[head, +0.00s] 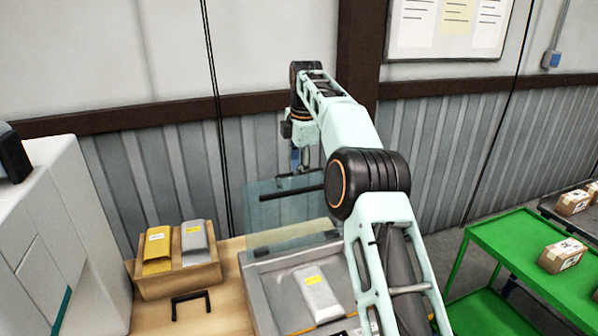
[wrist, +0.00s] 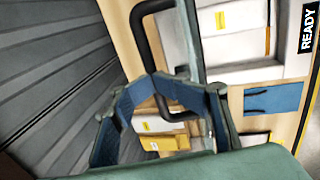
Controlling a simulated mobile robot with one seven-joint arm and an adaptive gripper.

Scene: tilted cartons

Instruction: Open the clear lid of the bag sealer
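The bag sealer (head: 262,304) is a grey metal tray-like body on the wooden table, with a grey packet (head: 318,292) with a yellow label in it. Its clear lid (head: 268,222) is a bluish see-through panel standing raised and steep above the sealer. In the wrist view the lid (wrist: 188,35) shows nearly edge-on as a pale strip. The lid's black bar handle (head: 290,192) is also in the wrist view (wrist: 139,28). My gripper (wrist: 152,86) has its fingertips together around the handle bar. In the head view my arm partly hides the sealer's right side.
A wooden box (head: 180,280) with yellow and grey packets stands left of the sealer. A white machine (head: 65,225) stands far left; a green cart (head: 520,255) with cartons is right. The ribbed wall is behind.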

